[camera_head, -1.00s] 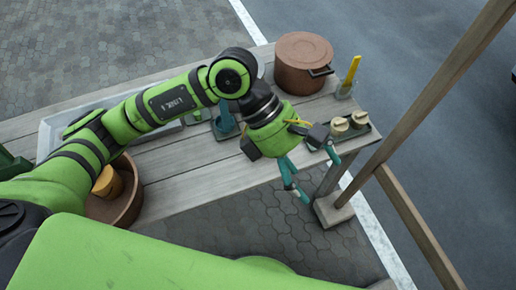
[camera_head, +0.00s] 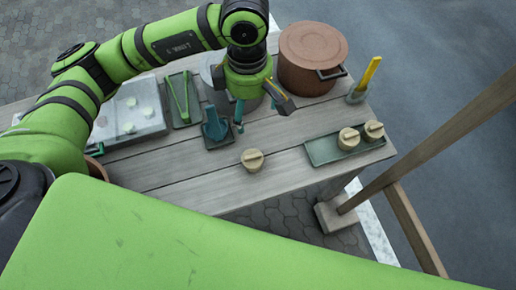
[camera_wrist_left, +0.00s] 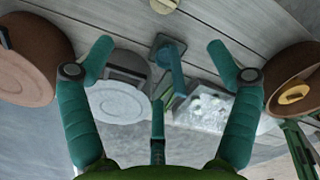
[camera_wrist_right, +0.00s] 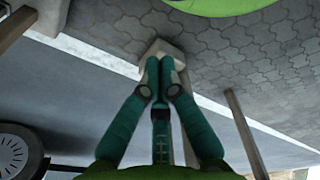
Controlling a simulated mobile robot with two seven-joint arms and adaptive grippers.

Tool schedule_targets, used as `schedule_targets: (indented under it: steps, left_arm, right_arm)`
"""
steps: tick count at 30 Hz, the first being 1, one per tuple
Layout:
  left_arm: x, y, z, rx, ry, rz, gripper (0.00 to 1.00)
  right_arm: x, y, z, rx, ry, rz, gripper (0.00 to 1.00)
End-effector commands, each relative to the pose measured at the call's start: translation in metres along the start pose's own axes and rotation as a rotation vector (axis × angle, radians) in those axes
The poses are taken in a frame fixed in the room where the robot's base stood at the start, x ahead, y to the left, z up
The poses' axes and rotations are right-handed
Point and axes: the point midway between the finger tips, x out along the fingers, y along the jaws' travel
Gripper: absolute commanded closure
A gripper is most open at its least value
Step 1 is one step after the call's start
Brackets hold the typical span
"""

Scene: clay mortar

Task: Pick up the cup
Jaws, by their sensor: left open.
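A beige round lidded cup-like piece (camera_head: 253,161) stands alone on the table. Two like it (camera_head: 348,139) (camera_head: 373,131) sit on a green tray (camera_head: 322,152) at right. A small grey-green holder (camera_head: 356,96) with a yellow-handled tool stands by the pot; I cannot tell which piece is the cup. My left gripper (camera_head: 240,120) hangs over the table behind the lone beige piece, apart from it. In the left wrist view its fingers (camera_wrist_left: 160,62) are spread and empty; the lone piece (camera_wrist_left: 164,5) is cut by the top edge. My right gripper (camera_wrist_right: 159,75) has its fingertips together, empty, over paving.
A lidded brown pot (camera_head: 312,58) stands at the back. A brown bowl (camera_wrist_left: 292,72) is at that end. A wooden post (camera_head: 440,115) rises right.

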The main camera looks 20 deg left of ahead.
Motion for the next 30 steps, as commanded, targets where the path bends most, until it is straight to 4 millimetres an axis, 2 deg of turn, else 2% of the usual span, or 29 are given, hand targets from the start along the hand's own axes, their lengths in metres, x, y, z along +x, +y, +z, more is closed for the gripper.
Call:
schedule_targets:
  steps: [1,5,12,15,18,21,24,30]
  left_arm:
    - [0.024,0.000,0.000,0.000,0.000,-0.001,0.11]
    - [0.056,0.000,0.000,0.001,-0.001,-0.001,0.11]
    - [0.134,0.000,0.001,0.000,-0.002,0.000,0.11]
    - [0.156,0.000,0.001,0.000,-0.002,0.000,0.11]
    - [0.169,0.000,0.001,0.000,-0.002,0.001,0.11]
    - [0.173,0.000,0.001,0.000,-0.002,0.000,0.11]
    - [0.178,-0.001,0.001,-0.001,-0.002,-0.001,0.11]
    - [0.197,-0.004,0.001,0.000,-0.002,-0.004,0.11]
  right_arm:
    - [0.023,0.000,0.002,0.000,0.000,0.001,1.00]
    - [0.055,-0.002,0.014,0.000,-0.010,-0.001,1.00]
    - [0.130,-0.009,0.059,0.000,-0.066,-0.008,1.00]
    - [0.152,-0.009,0.062,0.000,-0.068,-0.008,1.00]
    - [0.165,-0.008,0.056,-0.001,-0.056,-0.006,1.00]
    - [0.170,-0.006,0.044,-0.001,-0.035,-0.004,1.00]
    - [0.168,-0.005,0.035,-0.001,-0.018,-0.002,1.00]
    - [0.160,-0.005,0.035,-0.002,-0.020,-0.003,1.00]
